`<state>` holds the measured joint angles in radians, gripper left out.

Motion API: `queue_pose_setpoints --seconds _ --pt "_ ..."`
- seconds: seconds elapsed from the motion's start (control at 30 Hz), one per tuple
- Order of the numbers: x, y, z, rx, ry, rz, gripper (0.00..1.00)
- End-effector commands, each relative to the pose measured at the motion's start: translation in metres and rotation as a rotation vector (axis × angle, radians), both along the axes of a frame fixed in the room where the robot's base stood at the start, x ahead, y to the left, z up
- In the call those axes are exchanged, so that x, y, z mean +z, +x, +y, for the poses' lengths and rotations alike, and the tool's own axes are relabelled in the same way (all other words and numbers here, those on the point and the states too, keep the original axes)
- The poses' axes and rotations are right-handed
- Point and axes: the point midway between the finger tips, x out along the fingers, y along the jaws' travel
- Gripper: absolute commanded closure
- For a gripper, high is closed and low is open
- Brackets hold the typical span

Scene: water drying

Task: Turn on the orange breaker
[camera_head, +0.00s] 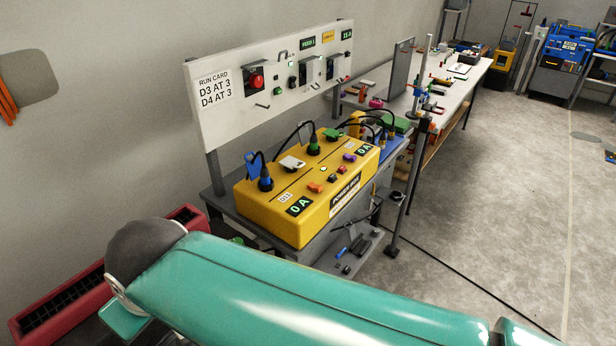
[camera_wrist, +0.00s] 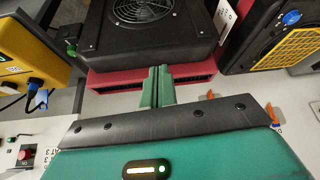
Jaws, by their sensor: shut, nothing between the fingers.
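A small orange switch (camera_head: 315,187) sits on the top face of the yellow power box (camera_head: 262,205), near its front edge, in the head view. Red, dark and purple switches stand in a row behind it. I cannot tell whether the orange one is on or off. Green "0 A" displays (camera_head: 299,206) show at the box's ends. My gripper (camera_wrist: 158,82) is shut and empty in the wrist view, its fingers in front of a red bin and below a black fan unit. It is away from the switches. The yellow box also shows at the wrist view's left edge (camera_wrist: 30,55); the orange switch is not visible there.
Plugs and black cables (camera_head: 265,182) rise from the box. A white panel (camera_head: 225,115) with a red button stands behind it. The red bin (camera_head: 60,305) lies at lower left. A black and yellow unit (camera_wrist: 285,35) is at the wrist view's right. Open floor lies to the right.

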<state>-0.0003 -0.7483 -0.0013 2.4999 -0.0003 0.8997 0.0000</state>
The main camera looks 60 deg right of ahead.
Motion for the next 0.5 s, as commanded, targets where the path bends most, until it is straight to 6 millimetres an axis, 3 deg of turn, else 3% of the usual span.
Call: queue_pose_setpoints --seconds 0.5 --pt "0.0028 0.0042 -0.0039 -0.02 0.013 0.004 1.0"
